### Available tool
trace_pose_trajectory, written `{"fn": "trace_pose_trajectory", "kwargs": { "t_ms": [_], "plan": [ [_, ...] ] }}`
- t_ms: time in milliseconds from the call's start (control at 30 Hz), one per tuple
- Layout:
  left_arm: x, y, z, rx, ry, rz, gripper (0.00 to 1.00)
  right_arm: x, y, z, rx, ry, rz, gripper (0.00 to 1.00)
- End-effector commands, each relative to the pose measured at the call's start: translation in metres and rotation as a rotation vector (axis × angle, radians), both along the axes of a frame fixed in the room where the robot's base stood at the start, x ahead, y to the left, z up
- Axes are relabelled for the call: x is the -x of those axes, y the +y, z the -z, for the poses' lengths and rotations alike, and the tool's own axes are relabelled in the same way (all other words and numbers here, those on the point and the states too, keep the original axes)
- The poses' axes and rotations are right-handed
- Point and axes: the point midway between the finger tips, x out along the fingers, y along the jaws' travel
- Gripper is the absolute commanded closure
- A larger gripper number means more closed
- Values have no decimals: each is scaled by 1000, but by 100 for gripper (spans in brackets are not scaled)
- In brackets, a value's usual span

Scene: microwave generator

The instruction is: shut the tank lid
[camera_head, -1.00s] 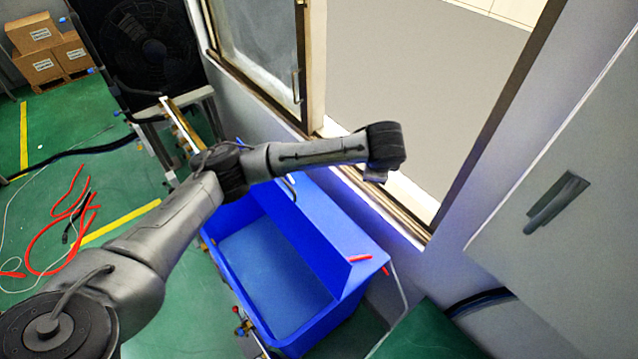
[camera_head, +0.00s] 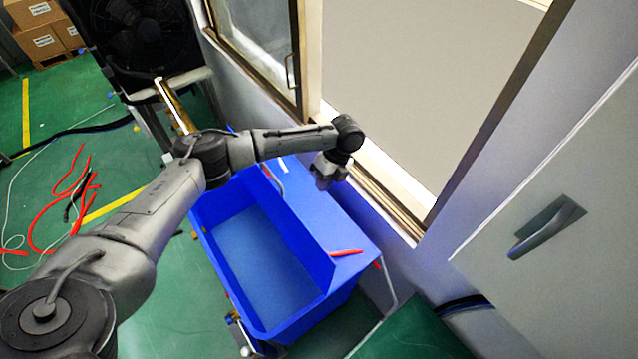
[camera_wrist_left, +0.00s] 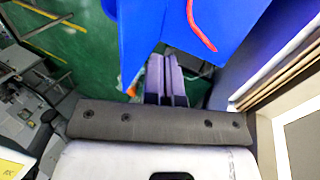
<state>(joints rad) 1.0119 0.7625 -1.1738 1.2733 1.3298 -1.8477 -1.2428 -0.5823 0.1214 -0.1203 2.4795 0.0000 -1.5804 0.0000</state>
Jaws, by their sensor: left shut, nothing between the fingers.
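The blue tank (camera_head: 208,256) stands on the floor below the window, and its left compartment is open. My right gripper is not in view.
The window frame (camera_head: 385,203) and wall run close along the tank's right side. A red handle-like strip (camera_head: 346,253) lies on the tank top. A grey cabinet door with a handle (camera_head: 545,232) is at right. Red hose (camera_head: 50,220) lies on the green floor.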

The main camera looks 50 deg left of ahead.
Motion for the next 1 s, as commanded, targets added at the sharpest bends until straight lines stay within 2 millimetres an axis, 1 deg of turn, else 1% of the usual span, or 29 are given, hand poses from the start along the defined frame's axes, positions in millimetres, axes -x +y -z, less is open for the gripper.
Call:
{"fn": "trace_pose_trajectory", "kwargs": {
  "t_ms": [33, 300, 400, 433, 500, 700, 833, 1000],
  "plan": [
    [5, 1, 7, -2, 4, 0, 100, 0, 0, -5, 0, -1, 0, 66],
    [26, 3, 54, -2, 3, -1, 100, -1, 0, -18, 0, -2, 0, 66],
    [32, 4, 69, -2, 2, -1, 100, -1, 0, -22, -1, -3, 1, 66],
    [36, 6, 65, -2, 1, -1, 100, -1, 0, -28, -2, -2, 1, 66],
    [46, 7, 63, -3, 1, -1, 100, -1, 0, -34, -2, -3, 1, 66],
    [64, 9, 63, -2, 0, -2, 100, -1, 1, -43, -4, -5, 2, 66],
    [69, 9, 64, -1, 0, -2, 100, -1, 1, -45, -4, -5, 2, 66],
    [70, 9, 65, -1, 0, -2, 100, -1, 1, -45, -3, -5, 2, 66]
  ]
}}
